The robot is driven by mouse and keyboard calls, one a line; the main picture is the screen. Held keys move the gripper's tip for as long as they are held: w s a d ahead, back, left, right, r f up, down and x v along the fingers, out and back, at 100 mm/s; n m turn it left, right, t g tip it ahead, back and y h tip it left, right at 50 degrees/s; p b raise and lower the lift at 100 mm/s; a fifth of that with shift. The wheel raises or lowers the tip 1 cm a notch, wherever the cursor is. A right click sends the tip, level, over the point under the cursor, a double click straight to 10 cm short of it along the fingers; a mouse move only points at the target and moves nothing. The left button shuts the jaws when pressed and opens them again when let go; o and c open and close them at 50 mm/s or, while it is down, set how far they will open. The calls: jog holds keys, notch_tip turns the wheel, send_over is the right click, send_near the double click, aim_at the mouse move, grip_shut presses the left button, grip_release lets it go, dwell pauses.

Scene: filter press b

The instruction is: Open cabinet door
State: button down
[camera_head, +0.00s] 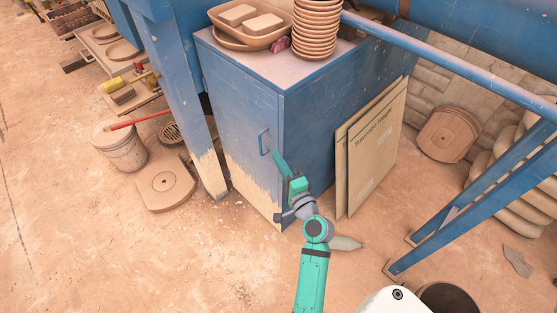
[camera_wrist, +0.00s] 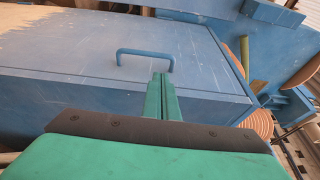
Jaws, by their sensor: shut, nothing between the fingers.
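A blue cabinet (camera_head: 300,125) stands in the middle of the head view. Its door (camera_head: 238,125), worn to bare tan at the bottom, looks closed. A blue bar handle (camera_head: 263,141) sits on the door near its right edge. In the wrist view the handle (camera_wrist: 146,55) arches from the door (camera_wrist: 90,65). My green gripper (camera_head: 280,160) is shut and empty, just right of the handle and near the cabinet's corner. In the wrist view the shut fingers (camera_wrist: 162,88) end just below the handle's right end; I cannot tell whether they touch it.
Stacked bowls (camera_head: 315,28) and a tray (camera_head: 240,40) stand on the cabinet. A blue post (camera_head: 178,90) stands left of the door, with a bucket (camera_head: 120,147) and a round slab (camera_head: 165,183) beyond. Boards (camera_head: 372,150) lean on the cabinet's right side. Floor in front is mostly clear.

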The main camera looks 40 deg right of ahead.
send_over(270, 145)
jog(key=s+a, duration=0.3)
jog(key=shift+s+d, duration=0.1)
jog(key=shift+s, duration=0.1)
